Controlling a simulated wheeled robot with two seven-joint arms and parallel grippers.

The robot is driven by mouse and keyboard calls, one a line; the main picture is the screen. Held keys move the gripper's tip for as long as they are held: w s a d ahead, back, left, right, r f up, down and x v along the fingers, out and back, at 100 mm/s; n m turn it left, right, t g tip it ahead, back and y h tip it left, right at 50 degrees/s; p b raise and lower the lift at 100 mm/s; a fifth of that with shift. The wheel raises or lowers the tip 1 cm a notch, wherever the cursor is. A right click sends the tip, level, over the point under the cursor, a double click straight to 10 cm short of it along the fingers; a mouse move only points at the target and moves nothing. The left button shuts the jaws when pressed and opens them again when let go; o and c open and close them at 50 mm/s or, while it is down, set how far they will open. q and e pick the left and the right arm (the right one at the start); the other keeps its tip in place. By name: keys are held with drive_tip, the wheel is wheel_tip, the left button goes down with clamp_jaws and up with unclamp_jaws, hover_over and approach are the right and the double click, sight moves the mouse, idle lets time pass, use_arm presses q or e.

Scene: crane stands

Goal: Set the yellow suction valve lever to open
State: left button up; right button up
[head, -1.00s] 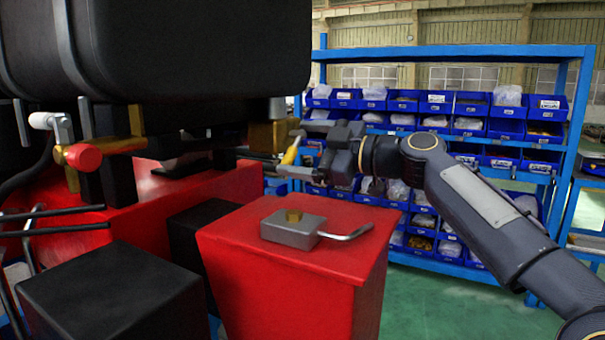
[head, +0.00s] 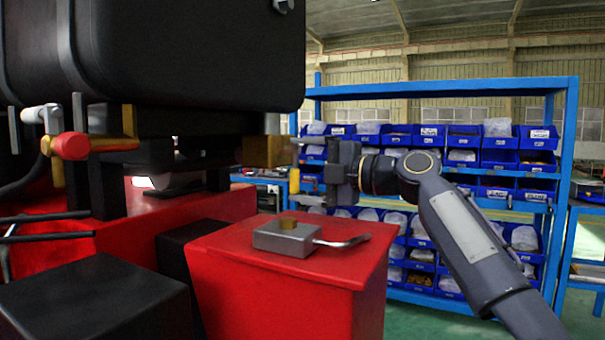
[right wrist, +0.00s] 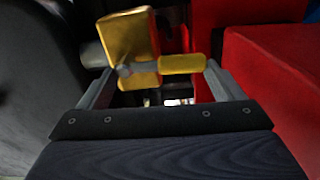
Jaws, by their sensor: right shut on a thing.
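The yellow suction valve lever (head: 294,181) hangs down beside the brass valve block (head: 267,151), under the right end of the black tank. In the right wrist view the yellow lever (right wrist: 182,64) lies crosswise between the fingertips, with its outer end against the right finger. The brass block (right wrist: 130,38) stands just beyond. My right gripper (head: 301,168) is shut on the lever, one finger above the other; its fingers partly hide the joint in the head view. My left gripper is not in view.
A red pedestal (head: 270,285) carries a grey box with a bent metal lever (head: 290,238) below my right gripper. The black tank (head: 190,50) overhangs. A blue shelf with bins (head: 450,83) stands behind.

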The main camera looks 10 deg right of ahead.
drive_tip(key=shift+w+f+n, duration=0.15)
drive_tip(key=shift+n, duration=0.35)
drive_tip(key=o, duration=1.2)
drive_tip(key=shift+c, duration=0.2)
drive_tip(key=shift+d, duration=0.15)
drive_tip(key=b+v, duration=0.2)
drive_tip(key=v, duration=0.5)
drive_tip(key=shift+s+d, duration=0.2)
drive_tip(key=shift+s, duration=0.1)
